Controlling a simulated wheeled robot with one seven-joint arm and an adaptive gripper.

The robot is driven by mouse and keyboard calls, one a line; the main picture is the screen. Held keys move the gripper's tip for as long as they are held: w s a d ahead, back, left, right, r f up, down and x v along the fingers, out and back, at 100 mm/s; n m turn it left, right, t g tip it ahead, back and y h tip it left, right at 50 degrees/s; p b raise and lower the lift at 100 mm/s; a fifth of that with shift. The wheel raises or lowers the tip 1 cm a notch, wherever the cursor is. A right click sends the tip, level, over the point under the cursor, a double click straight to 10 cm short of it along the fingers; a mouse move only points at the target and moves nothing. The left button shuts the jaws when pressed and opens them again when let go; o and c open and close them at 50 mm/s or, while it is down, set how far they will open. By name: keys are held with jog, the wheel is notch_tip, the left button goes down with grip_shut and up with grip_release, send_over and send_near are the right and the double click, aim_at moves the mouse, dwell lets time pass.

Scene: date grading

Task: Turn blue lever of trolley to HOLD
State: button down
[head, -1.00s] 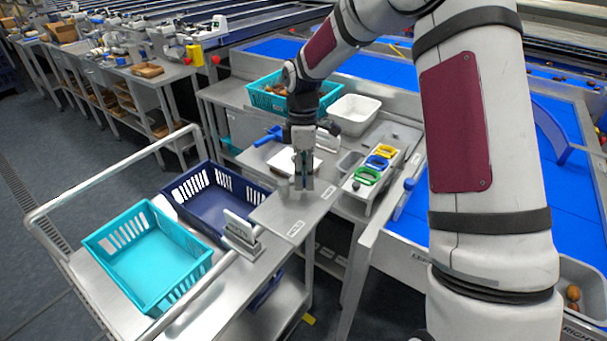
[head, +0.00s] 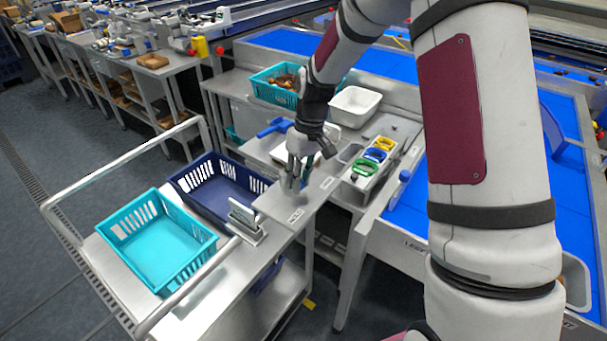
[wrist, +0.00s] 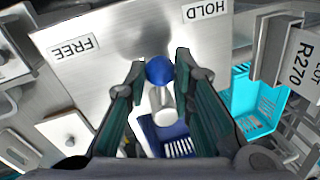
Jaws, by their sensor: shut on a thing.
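My gripper (wrist: 160,80) is shut on the round blue knob of the blue lever (wrist: 159,70), one finger on each side. Below the knob, the lever's pale metal shaft shows in the wrist view. A steel plate (wrist: 110,75) beside it carries a FREE label (wrist: 73,47) at left and a HOLD label (wrist: 206,10) at upper right. The knob lies between the two labels' sides in that view. In the head view my gripper (head: 291,184) points down at the front end of the trolley (head: 115,262), near a label (head: 296,215); its fingers hide the lever there.
The trolley carries a turquoise crate (head: 205,255) and a dark blue crate (head: 232,212), with a small sign stand (head: 245,222) close by. Behind stand a teal crate of dates (head: 262,92), a white tub (head: 354,104) and coloured rings (head: 367,167). A blue belt lies right.

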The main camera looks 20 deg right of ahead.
jog(key=a+m, duration=0.1)
jog(key=m, duration=0.1)
jog(key=a+m+p, duration=0.1)
jog(key=m, duration=0.1)
jog(key=shift+s+r+m+t, duration=0.1)
jog(key=shift+s+m+t, duration=0.2)
jog(key=shift+s+t, duration=0.1)
jog(key=shift+a+m+t, duration=0.2)
jog(key=shift+a+m, duration=0.25)
jog(key=shift+m, duration=0.55)
jog(key=shift+a+m+t, duration=0.2)
jog(key=shift+a+m, duration=0.2)
jog(key=shift+m, duration=0.6)
jog(key=shift+w, duration=0.1)
jog(key=c, duration=1.4)
grip_release()
notch_tip(320, 180, up, 12)
jog(key=d, duration=0.2)
jog(key=shift+s, duration=0.45)
